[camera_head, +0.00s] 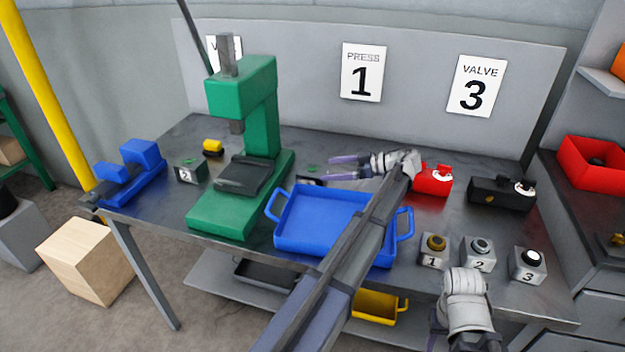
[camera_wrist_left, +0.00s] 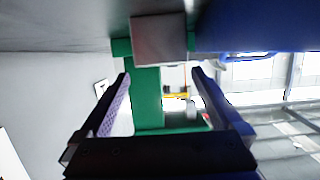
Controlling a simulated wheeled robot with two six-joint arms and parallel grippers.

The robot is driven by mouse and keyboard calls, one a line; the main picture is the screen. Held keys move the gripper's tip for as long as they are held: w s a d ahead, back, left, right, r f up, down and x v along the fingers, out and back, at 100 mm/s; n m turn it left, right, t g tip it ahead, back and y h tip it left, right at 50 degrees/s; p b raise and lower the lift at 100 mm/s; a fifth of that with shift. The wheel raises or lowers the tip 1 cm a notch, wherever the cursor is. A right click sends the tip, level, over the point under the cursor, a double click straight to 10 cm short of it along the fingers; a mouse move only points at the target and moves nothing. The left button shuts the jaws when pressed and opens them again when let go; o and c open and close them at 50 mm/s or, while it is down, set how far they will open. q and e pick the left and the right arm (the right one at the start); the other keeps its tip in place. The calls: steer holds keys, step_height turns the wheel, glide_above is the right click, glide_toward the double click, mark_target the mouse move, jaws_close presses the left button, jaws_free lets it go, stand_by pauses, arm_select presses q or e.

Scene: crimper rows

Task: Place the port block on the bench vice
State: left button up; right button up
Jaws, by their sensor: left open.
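The blue bench vice (camera_head: 133,172) stands at the left end of the bench, its jaws empty. No part is clearly marked as the port block; a red block (camera_head: 433,180) and a black block (camera_head: 501,192), each with a pale round fitting, lie at the right, and I cannot tell if either is it. My left gripper (camera_head: 345,168) is open and empty above the bench behind the blue tray, pointing left toward the press. Its two fingers (camera_wrist_left: 160,98) show apart in the left wrist view. My right wrist shows at the lower right; its fingers are hidden.
The green press (camera_head: 258,115) stands between vice and gripper; its column also shows in the wrist view (camera_wrist_left: 147,95). The blue tray (camera_head: 283,243) is empty, under my left arm. Several numbered button boxes (camera_head: 433,251) line the front right. A small box (camera_head: 188,172) sits beside the press.

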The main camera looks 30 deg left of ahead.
mark_target(314, 170)
arm_select(q)
steer(key=b+x, duration=0.1)
steer(key=x, duration=0.4)
steer(key=shift+s+d, duration=0.1)
steer(key=shift+s, duration=0.1)
jaws_close()
stand_by(0.6)
